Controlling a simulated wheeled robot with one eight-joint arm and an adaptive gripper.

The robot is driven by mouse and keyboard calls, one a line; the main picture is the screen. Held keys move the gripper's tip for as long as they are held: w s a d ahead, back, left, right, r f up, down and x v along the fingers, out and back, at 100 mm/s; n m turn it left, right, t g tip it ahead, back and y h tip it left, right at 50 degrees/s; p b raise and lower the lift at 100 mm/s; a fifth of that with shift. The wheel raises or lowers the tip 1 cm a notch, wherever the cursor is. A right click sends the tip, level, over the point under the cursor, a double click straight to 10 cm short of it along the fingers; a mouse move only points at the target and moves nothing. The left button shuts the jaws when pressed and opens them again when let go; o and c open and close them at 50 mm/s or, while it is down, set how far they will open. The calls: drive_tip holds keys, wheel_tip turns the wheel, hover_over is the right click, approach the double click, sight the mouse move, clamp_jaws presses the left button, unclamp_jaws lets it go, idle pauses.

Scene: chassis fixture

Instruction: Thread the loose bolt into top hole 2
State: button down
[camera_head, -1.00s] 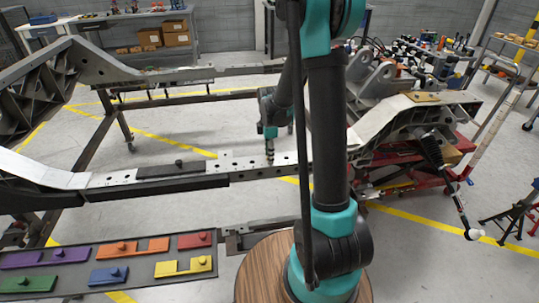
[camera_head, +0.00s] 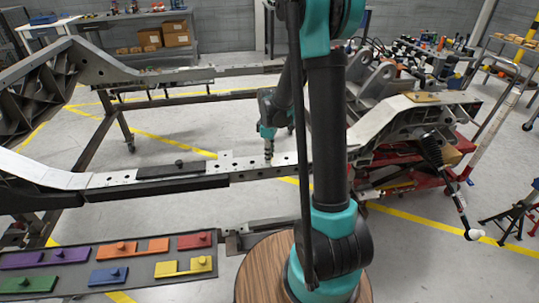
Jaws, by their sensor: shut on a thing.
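My gripper (camera_head: 268,154) points down at the top face of the near chassis rail (camera_head: 236,164), right of the dark plate. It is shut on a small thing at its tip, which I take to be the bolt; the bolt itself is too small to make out. The rail's top has several small dark holes, some in view left of my gripper. I cannot tell which hole is under the tip, or whether the bolt is in it.
A dark plate with a knob (camera_head: 178,168) lies on the rail to the left. A tray (camera_head: 140,266) of coloured knobbed pieces is at the front left. A round wooden top (camera_head: 262,270) is below my arm. The rear axle assembly (camera_head: 415,125) stands at the right.

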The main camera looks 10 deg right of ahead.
drive_tip(key=m, duration=0.6)
drive_tip(key=shift+f, duration=0.1)
drive_tip(key=shift+m, duration=1.2)
drive_tip(key=shift+s, duration=0.1)
drive_tip(key=m, duration=0.3)
drive_tip(key=c, duration=1.4)
unclamp_jaws()
drive_tip(key=shift+f, duration=0.15)
wheel_tip(320, 180, up, 9)
